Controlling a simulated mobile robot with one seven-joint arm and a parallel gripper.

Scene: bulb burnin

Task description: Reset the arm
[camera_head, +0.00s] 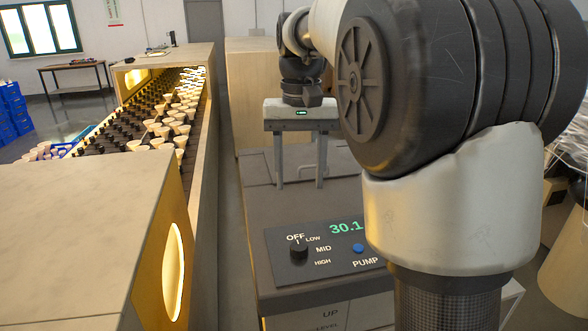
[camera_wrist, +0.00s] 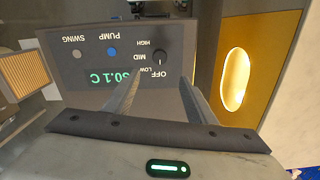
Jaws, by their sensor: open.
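My gripper (camera_head: 300,184) hangs above the dark top of a control unit (camera_head: 285,222), fingers pointing down and spread apart with nothing between them. In the wrist view my gripper (camera_wrist: 160,84) also shows two separate, empty fingers in front of the control panel (camera_wrist: 100,62). The panel has a black knob (camera_head: 298,250) marked OFF, LOW, MID and HIGH, and a blue PUMP button (camera_head: 358,248). The knob (camera_wrist: 158,60) lies beyond the fingers in the wrist view. A green display (camera_head: 346,227) reads about 30.1, partly hidden by my arm in the head view.
A long lit rack (camera_head: 140,130) with several rows of bulbs and dark sockets runs along the left. Its near wooden cabinet (camera_head: 75,235) has a glowing oval opening. Blue crates (camera_head: 12,110) and a table (camera_head: 75,66) stand farther left. A narrow floor gap lies beside the unit.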

